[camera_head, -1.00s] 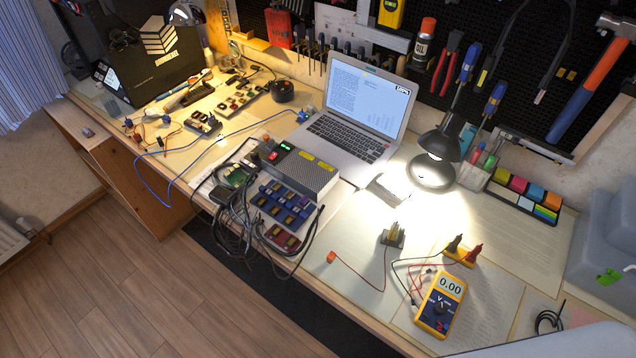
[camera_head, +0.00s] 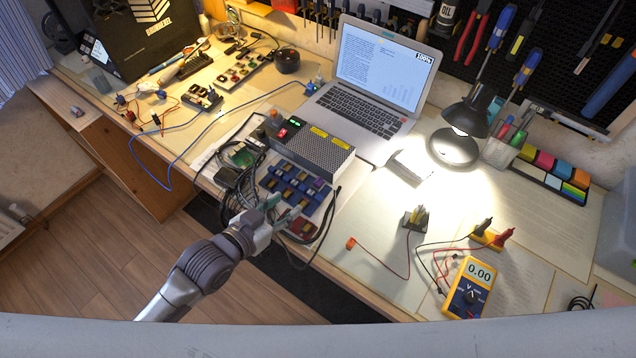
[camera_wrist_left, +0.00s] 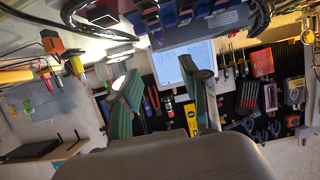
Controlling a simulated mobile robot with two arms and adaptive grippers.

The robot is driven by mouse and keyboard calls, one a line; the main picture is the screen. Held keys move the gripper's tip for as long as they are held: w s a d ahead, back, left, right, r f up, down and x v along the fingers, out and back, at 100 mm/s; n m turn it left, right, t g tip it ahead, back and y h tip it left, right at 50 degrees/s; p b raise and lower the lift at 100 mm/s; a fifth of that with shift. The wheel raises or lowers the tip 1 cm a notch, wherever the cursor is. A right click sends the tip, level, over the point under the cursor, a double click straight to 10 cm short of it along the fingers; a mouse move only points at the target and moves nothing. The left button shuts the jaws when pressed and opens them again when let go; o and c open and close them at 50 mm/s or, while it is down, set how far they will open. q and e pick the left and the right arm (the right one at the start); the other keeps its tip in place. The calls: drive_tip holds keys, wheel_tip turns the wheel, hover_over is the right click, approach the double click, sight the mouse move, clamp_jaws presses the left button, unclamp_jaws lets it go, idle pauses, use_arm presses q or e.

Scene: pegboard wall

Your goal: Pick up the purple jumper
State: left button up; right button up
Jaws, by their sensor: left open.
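The jumper board (camera_head: 328,203) is at the front edge of the bench, below the grey power box, and carries rows of small blue and dark jumpers. A small purple jumper (camera_head: 319,184) appears near its right end; its shape is too small to make out. My left gripper (camera_head: 281,208) is open at the front side of the board, its fingertips overlapping the lower rows in the head view. I cannot tell whether they touch. In the left wrist view the open fingers (camera_wrist_left: 163,88) have nothing visible between them. My right gripper is not in view.
The grey power box (camera_head: 315,150) stands just behind the board. Dark cables (camera_head: 235,185) bunch at its left and loop round its right. A laptop (camera_head: 378,85) and lamp (camera_head: 455,145) stand behind. A yellow multimeter (camera_head: 468,288) lies right.

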use_arm(q)
approach(316, 181)
drive_tip(key=x, duration=0.3)
drive_tip(key=shift+s+d, duration=0.1)
drive_tip(key=shift+d, duration=0.05)
drive_tip(key=shift+p+x, duration=0.5)
drive_tip(key=shift+x, duration=2.6)
clamp_jaws()
